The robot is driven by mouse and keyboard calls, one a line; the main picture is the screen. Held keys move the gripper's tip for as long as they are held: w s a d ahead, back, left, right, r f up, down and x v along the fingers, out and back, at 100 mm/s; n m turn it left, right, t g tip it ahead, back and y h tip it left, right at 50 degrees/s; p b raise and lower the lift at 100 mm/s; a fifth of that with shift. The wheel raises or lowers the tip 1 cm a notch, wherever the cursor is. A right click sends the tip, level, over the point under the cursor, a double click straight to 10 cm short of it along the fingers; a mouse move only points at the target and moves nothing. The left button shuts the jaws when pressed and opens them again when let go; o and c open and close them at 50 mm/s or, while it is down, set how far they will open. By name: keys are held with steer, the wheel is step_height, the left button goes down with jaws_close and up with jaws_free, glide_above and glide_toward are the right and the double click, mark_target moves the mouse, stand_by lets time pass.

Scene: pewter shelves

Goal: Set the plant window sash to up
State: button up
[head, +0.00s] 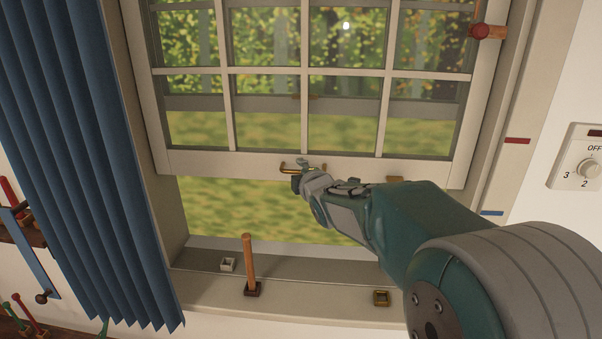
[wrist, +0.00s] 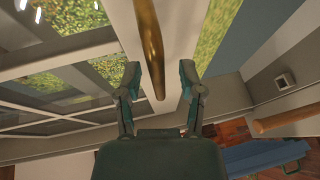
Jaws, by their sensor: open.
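The window sash (head: 222,163) is a pale framed pane grid in the head view. Its bottom rail stands above the sill, with an open gap under it. A brass handle (head: 286,168) is on the bottom rail. My gripper (head: 300,178) is at this handle and partly hides it. In the wrist view the brass handle (wrist: 148,45) runs between the two spread fingers of my gripper (wrist: 160,80). The fingers are open; I cannot tell whether either touches the handle. A red mark (head: 517,141) and a lower blue mark (head: 492,212) are on the right frame.
A blue curtain (head: 75,150) hangs at the left. The sill (head: 320,290) carries an upright wooden peg (head: 249,262), a small white square holder (head: 228,264) and a brass one (head: 381,297).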

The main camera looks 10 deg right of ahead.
steer(key=shift+s, duration=0.15)
steer(key=s+r, duration=0.2)
steer(key=s, duration=0.9)
steer(key=shift+s+d, duration=0.2)
steer(key=shift+d, duration=0.25)
steer(key=s+f+m+g, duration=0.5)
steer(key=s+m, duration=0.4)
steer(key=s, duration=0.3)
steer(key=s+f+m+g+h, duration=0.1)
steer(key=s+f+m+g, duration=0.4)
steer(key=s+m, duration=0.4)
steer(key=s, duration=0.4)
steer(key=shift+s+a, duration=0.25)
